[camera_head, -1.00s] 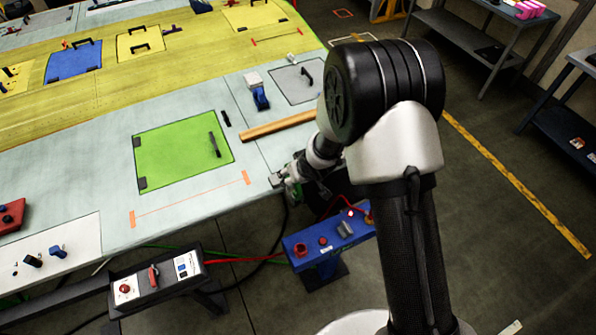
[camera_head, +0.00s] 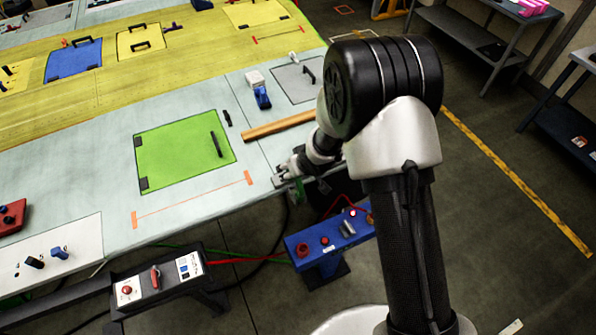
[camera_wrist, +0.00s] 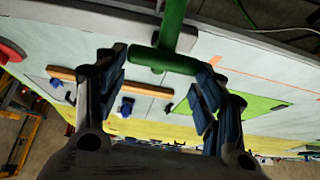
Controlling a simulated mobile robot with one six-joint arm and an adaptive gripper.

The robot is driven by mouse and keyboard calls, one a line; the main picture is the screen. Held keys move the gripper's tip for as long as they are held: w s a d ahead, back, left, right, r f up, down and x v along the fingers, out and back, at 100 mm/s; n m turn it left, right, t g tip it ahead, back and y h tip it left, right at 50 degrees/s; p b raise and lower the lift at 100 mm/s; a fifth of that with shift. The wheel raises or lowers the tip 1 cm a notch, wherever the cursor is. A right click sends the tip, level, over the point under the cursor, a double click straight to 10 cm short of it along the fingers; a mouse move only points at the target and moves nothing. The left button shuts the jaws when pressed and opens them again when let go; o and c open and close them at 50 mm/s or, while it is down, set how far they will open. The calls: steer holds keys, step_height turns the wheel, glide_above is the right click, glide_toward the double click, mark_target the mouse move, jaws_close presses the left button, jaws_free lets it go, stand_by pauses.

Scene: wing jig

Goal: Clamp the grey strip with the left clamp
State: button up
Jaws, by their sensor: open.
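A green clamp with a T-shaped handle (camera_wrist: 174,35) shows at the top of the wrist view, by the table edge. Its green body also shows in the head view (camera_head: 298,190), just below my gripper. My gripper (camera_head: 281,174) is at the near table edge. In the wrist view my gripper (camera_wrist: 155,80) is open, with the green crossbar in the gap between its two fingers; I cannot tell whether they touch it. A grey strip (camera_wrist: 245,38) runs along the table edge behind the clamp. My arm hides part of this edge in the head view.
A brown bar (camera_head: 278,126), a blue clamp-like block (camera_head: 262,98) and a green panel (camera_head: 183,150) with a black handle lie on the table. A blue control box (camera_head: 330,238) stands close below my gripper. Cables run across the floor.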

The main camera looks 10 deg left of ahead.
steer(key=shift+o, duration=1.4)
steer(key=shift+w+f, duration=0.1)
steer(key=shift+f, duration=0.15)
steer(key=shift+o, duration=0.2)
steer(key=shift+s+d+r, duration=0.1)
steer(key=shift+s+d, duration=0.05)
steer(key=shift+s, duration=0.15)
steer(key=shift+w, duration=0.1)
steer(key=v, duration=1.2)
steer(key=shift+w, duration=0.1)
